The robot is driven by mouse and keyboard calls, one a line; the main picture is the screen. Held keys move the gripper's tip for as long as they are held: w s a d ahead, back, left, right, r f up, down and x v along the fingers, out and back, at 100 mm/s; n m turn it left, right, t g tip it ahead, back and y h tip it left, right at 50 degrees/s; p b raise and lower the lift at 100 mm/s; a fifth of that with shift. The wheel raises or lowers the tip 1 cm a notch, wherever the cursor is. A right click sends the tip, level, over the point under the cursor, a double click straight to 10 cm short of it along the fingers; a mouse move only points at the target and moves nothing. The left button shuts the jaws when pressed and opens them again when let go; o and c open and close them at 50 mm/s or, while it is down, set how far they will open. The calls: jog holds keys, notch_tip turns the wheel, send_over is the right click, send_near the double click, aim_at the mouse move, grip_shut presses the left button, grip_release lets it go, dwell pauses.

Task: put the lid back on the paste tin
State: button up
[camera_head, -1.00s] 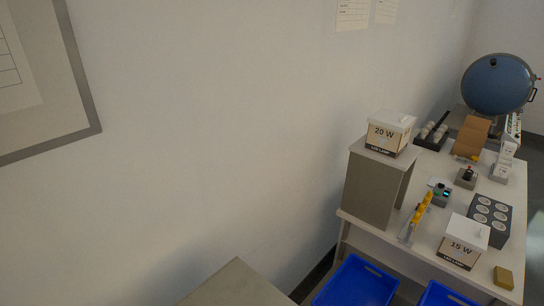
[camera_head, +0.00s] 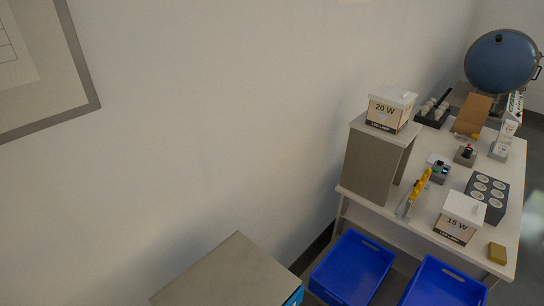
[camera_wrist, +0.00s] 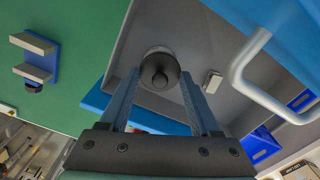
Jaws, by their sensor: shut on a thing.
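In the wrist view my gripper (camera_wrist: 160,82) has its two dark fingers on either side of a round dark piece with a black knob (camera_wrist: 160,74). It is shut on this piece, which looks like the lid. A pale rim shows just behind it. I cannot make out the paste tin in either view; anything directly beneath the round piece is hidden. My gripper does not show in the head view.
The wrist view shows a blue front with a grey handle (camera_wrist: 242,75), a grey recess and a green surface (camera_wrist: 75,80). The head view shows a grey cabinet top (camera_head: 225,275), blue bins (camera_head: 352,268) and a crowded workbench (camera_head: 412,208).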

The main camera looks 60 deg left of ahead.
dwell(0.3)
jog(key=o, duration=1.4)
jog(key=shift+c, duration=0.2)
jog(key=shift+o, duration=0.2)
jog(key=shift+r, duration=0.1)
notch_tip(320, 180, up, 5)
jog(key=p, duration=0.5)
jog(key=shift+r+p, duration=0.35)
jog(key=shift+r, duration=0.55)
grip_shut()
